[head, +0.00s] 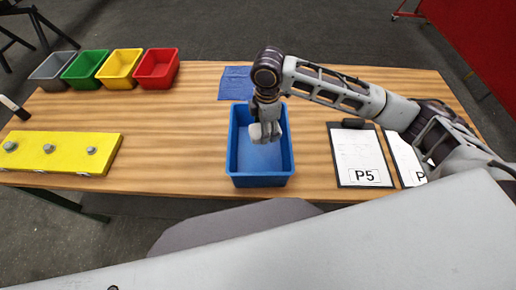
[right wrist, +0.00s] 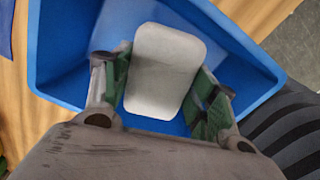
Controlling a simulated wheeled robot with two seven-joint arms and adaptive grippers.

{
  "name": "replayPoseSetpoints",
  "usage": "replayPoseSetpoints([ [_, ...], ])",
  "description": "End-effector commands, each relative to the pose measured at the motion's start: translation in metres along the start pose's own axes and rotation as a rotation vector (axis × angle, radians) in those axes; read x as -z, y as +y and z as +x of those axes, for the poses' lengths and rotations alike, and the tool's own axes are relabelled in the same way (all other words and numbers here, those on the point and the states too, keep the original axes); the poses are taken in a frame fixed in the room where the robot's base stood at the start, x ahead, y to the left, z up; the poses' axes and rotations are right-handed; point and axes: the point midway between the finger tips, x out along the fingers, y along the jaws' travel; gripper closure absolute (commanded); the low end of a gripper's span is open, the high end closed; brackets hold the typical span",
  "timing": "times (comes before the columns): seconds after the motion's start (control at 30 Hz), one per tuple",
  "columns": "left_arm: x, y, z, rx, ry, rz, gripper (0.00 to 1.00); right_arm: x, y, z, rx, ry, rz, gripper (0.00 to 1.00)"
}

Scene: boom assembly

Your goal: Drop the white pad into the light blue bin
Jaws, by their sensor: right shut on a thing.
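The light blue bin (head: 262,181) is an open blue box at the table's front edge; its inner walls also show in the right wrist view (right wrist: 62,50). My right gripper (head: 265,128) points down over the bin's opening. It is shut on the white pad, a pale rounded block (right wrist: 165,70) held between its two green-lined fingers. In the head view the pad is hard to tell from the gripper's fingers. The bin floor below looks empty where it shows. I cannot tell exactly how high the pad is above it. My left gripper is not in view.
Grey (head: 54,70), green (head: 85,69), yellow (head: 119,68) and red (head: 157,68) bins stand at the back left. A yellow block with grey knobs (head: 62,153) lies front left. A blue cloth-like sheet (head: 235,83) lies behind the bin. A P5 clipboard (head: 359,155) lies right.

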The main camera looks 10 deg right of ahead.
Motion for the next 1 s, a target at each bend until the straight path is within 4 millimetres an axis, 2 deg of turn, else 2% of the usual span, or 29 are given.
replayPoseSetpoints([
  [0.2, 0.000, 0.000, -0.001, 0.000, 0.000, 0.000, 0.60, 0.000, 0.000, -0.001, 0.000, 0.000, 0.000, 0.64],
  [0.23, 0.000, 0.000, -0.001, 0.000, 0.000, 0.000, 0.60, 0.000, 0.000, -0.001, 0.000, 0.000, 0.000, 0.38],
  [0.4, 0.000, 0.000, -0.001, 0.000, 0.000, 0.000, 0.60, 0.000, 0.000, -0.001, 0.000, 0.000, 0.000, 0.17],
  [0.77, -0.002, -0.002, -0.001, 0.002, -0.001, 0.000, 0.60, 0.000, 0.000, -0.001, 0.000, 0.000, 0.000, 0.17],
  [1.0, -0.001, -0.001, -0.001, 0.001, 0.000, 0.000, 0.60, 0.000, 0.001, -0.012, -0.002, 0.000, 0.000, 0.17],
])
